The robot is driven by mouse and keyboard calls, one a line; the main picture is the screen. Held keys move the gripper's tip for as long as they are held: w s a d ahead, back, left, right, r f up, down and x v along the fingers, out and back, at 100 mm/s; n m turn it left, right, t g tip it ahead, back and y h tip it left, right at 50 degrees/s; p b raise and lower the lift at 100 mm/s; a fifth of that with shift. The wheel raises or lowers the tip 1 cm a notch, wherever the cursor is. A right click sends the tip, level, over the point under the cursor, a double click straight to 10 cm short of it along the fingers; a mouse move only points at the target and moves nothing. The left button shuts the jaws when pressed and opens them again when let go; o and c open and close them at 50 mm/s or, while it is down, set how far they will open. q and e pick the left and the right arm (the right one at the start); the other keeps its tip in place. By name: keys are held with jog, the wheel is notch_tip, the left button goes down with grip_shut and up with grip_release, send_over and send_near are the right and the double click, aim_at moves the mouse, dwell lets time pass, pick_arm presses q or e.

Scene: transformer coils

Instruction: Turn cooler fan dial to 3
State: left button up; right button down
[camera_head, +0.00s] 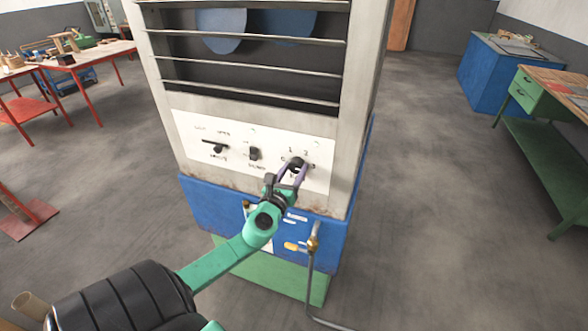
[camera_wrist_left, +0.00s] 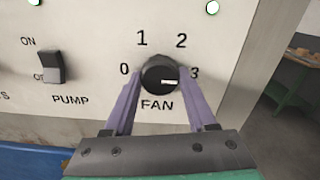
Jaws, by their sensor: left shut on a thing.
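The cooler (camera_head: 347,85) stands in the middle of the head view, with a white control panel (camera_head: 200,130) below its slats. The black fan dial (camera_wrist_left: 159,75) is on the panel's right part, with the marks 0, 1, 2 and 3 around it. Its white pointer line lies nearly level and points right, toward the 3. My left gripper (camera_head: 297,167) reaches the dial from below, and its purple fingers stand on either side of it, shut on it. The left wrist view also shows the gripper (camera_wrist_left: 162,100). My right gripper is not in view.
A pump switch (camera_wrist_left: 50,67) sits left of the dial, and another black switch (camera_head: 215,148) is farther left. A bent pipe with a brass fitting (camera_head: 313,240) stands below the panel. A green workbench (camera_head: 545,100) is at the right; the floor between is clear.

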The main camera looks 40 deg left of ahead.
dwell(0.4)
pick_arm(q)
jog(key=o, duration=1.4)
jog(key=b+v, duration=0.4)
jog(key=v, duration=1)
jog(key=shift+s+d+b, duration=0.15)
jog(key=shift+s+b, duration=0.15)
jog(key=shift+b, duration=0.05)
